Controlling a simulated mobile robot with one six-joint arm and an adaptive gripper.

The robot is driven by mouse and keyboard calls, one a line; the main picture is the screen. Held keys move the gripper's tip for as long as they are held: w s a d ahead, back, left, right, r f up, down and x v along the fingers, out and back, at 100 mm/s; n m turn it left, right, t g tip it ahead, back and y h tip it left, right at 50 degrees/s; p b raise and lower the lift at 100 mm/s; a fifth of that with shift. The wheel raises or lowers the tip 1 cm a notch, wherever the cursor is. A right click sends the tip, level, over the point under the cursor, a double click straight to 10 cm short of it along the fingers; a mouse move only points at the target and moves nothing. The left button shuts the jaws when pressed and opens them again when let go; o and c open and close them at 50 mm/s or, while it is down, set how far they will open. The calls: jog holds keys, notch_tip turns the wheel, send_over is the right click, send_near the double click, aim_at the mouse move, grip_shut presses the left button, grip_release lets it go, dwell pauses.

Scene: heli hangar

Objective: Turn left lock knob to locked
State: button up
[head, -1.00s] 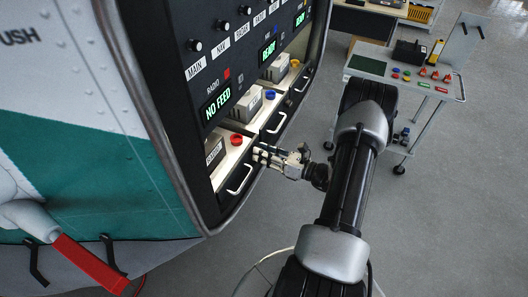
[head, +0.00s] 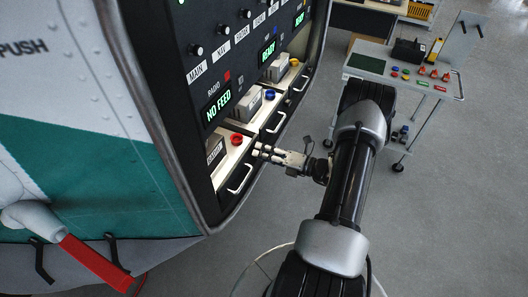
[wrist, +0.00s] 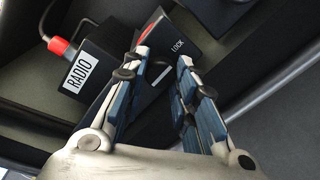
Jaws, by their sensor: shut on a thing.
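The left lock knob (wrist: 160,74) is a small dark knob with a pale mark, beside a dark block labelled LOCK (wrist: 178,47) in the wrist view. My gripper (wrist: 163,58) has one finger on each side of the knob and is shut on it. In the head view my gripper (head: 257,150) reaches from the right to the front of the lowest tray (head: 227,165), near its white handle (head: 240,179). The knob cannot be made out there, and its exact setting is unclear.
A RADIO box (wrist: 82,72) with a red plug (wrist: 58,47) sits left of the knob. The NO FEED display (head: 218,105) is above the tray. More trays with handles lie farther back. A cart (head: 405,75) stands at the upper right; open floor lies between.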

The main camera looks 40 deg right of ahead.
dwell(0.3)
jog(key=o, duration=0.8)
jog(key=v, duration=1.2)
